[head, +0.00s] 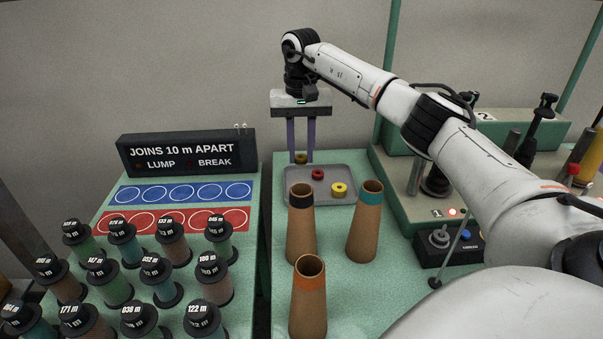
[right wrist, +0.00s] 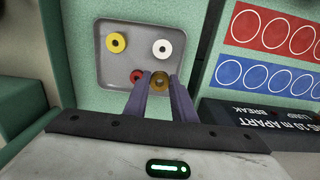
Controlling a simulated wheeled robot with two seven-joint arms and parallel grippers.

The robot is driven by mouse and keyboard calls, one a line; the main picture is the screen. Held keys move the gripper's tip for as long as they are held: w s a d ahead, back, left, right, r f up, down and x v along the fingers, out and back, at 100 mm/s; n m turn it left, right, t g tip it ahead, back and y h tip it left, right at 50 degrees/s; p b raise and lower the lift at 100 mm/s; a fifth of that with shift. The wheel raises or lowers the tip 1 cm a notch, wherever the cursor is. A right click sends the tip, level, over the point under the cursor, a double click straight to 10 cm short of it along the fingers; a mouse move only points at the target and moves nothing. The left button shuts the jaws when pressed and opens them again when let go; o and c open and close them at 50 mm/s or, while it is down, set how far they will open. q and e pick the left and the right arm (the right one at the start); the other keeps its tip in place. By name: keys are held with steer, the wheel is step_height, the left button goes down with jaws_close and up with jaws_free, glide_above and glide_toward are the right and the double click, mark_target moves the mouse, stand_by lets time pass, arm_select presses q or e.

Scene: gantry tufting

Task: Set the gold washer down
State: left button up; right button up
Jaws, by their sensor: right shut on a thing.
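My right gripper (head: 301,158) points down at the back-left edge of the grey tray (head: 347,171). It is shut on the gold washer (head: 301,160), which also shows between the fingertips in the right wrist view (right wrist: 160,80). Whether the washer touches the tray cannot be told. A red washer (head: 318,174) lies in the tray close beside the fingers. A yellow washer (head: 339,189) lies farther right. A white washer (right wrist: 162,48) in the tray shows in the right wrist view; cones seem to hide it in the head view. My left gripper is not in view.
Several brown cones stand in front of the tray: black-topped (head: 301,225), teal-topped (head: 365,225) and orange-topped (head: 309,300). Numbered spools (head: 125,245) and a board with blue and red circles (head: 180,193) are at left. A switch box (head: 448,245) is at right.

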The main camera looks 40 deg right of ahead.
steer(key=shift+s+f, duration=0.2)
steer(key=shift+f, duration=3.35)
steer(key=o, duration=1.1)
steer(key=shift+c, duration=0.2)
steer(key=shift+w+r, duration=0.1)
steer(key=shift+r, duration=0.05)
step_height(320, 180, up, 12)
